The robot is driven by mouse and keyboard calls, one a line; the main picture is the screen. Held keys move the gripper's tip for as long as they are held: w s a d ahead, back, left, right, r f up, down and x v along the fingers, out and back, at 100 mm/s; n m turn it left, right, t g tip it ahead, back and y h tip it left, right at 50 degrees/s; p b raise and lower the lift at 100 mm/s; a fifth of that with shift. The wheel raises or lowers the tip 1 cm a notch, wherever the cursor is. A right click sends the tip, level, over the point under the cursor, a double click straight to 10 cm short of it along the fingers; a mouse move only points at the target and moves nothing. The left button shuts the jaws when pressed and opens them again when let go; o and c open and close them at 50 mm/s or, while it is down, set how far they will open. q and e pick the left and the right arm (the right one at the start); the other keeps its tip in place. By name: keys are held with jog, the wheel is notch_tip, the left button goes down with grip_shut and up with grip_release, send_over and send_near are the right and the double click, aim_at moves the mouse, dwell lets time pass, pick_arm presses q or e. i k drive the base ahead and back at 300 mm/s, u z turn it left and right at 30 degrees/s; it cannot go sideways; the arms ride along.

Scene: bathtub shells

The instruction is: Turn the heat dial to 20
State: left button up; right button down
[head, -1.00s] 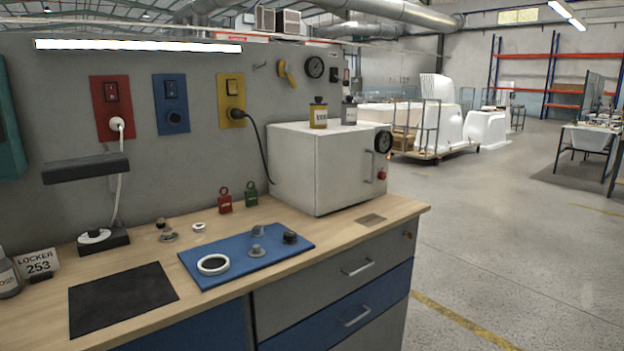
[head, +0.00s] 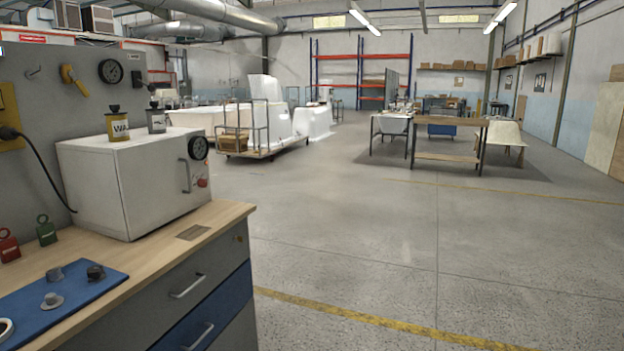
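A white box-shaped oven (head: 125,185) stands on the wooden workbench at the left of the head view. A round black dial (head: 199,147) sits on the upper part of its front, beside the door handle (head: 185,175). The dial's markings are too small to read. A small red knob or light (head: 202,183) is below it. Neither of my grippers is in view.
The wooden bench top (head: 222,215) holds a blue mat (head: 60,300) with several small knobs, and red and green padlocks. Open concrete floor (head: 340,250) lies to the right, with tables and a loaded cart farther back.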

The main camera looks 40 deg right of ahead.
aim_at(202, 182)
jog(key=u, duration=0.6)
jog(key=k, duration=0.2)
jog(key=z, duration=2.1)
jog(key=i, duration=1.5)
jog(key=u, duration=0.3)
